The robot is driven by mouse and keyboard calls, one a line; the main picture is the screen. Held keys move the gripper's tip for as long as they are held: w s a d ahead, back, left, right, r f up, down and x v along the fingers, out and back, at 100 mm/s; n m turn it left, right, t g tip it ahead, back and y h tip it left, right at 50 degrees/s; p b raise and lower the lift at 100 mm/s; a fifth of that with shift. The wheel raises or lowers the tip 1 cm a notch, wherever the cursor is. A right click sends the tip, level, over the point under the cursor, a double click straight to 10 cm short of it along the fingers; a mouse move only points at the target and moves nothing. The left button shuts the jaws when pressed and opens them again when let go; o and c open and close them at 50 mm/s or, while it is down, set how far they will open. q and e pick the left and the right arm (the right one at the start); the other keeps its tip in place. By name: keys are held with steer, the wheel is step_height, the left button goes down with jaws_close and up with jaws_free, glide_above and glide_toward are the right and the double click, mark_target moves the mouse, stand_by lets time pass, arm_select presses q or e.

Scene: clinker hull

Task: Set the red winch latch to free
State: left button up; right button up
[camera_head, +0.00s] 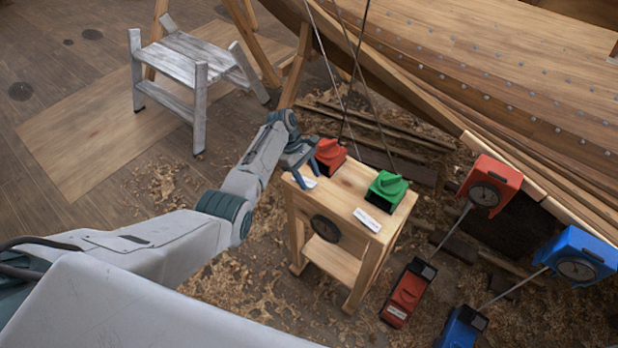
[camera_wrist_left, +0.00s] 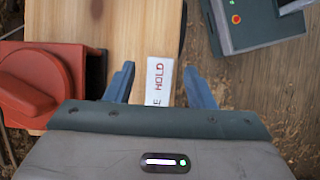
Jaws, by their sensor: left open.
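The red winch latch (camera_head: 330,155) sits on the far left corner of the small wooden stand (camera_head: 345,185). In the left wrist view its red housing, with a raised red knob (camera_wrist_left: 28,85), is at the left. A white label (camera_wrist_left: 158,75) on the wood reads HOLD, with an E below; the rest is hidden by my gripper. I cannot tell which word the knob points to. My left gripper (camera_head: 308,178) is open and empty. Its blue-grey fingers (camera_wrist_left: 159,72) are on either side of the label in the wrist view, beside the red latch and apart from it. My right gripper is not in view.
A green latch (camera_head: 386,187) with its own white label (camera_head: 367,220) shares the stand. Red (camera_head: 490,186) and blue (camera_head: 577,257) boxes on rods stand at the right. Ropes (camera_head: 345,80) rise behind the latches. The hull (camera_head: 490,60) fills the back right; a grey step stool (camera_head: 185,60) stands at the back left.

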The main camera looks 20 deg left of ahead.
arm_select(q)
steer(key=b+v, duration=0.2)
steer(key=v, duration=0.8)
steer(key=shift+f, duration=0.1)
